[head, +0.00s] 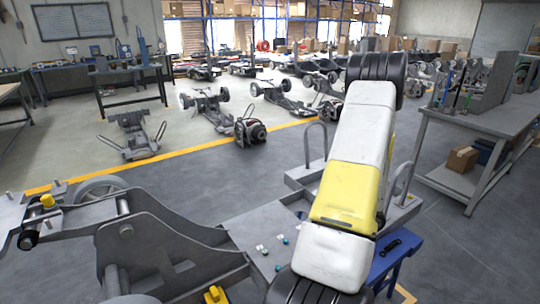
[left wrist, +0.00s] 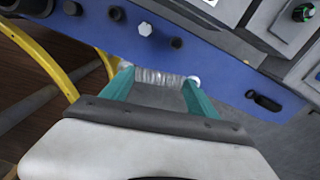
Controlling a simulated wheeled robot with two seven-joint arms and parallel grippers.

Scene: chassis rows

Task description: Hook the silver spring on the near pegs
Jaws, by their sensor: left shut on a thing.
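The silver spring (left wrist: 160,77) shows in the left wrist view, lying crosswise between the two teal fingers of my left gripper (left wrist: 157,82). The gripper is shut on it. The spring is close to the edge of a blue panel (left wrist: 215,62); I cannot tell whether they touch. Dark round pegs (left wrist: 117,13) and (left wrist: 177,42) and a pale hex-headed bolt (left wrist: 145,28) stand on the panel. I cannot tell which are the near pegs. In the head view, a white and yellow arm of mine crosses the centre; the spring and both grippers are not visible there.
A grey chassis (head: 165,235) fills the lower left. A blue stand (head: 396,264) with a black item (head: 400,243) on top is partly behind my arm. A grey workbench (head: 480,122) stands right. Yellow tubing (left wrist: 45,55) curves left of the gripper. Grey floor is open behind the chassis.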

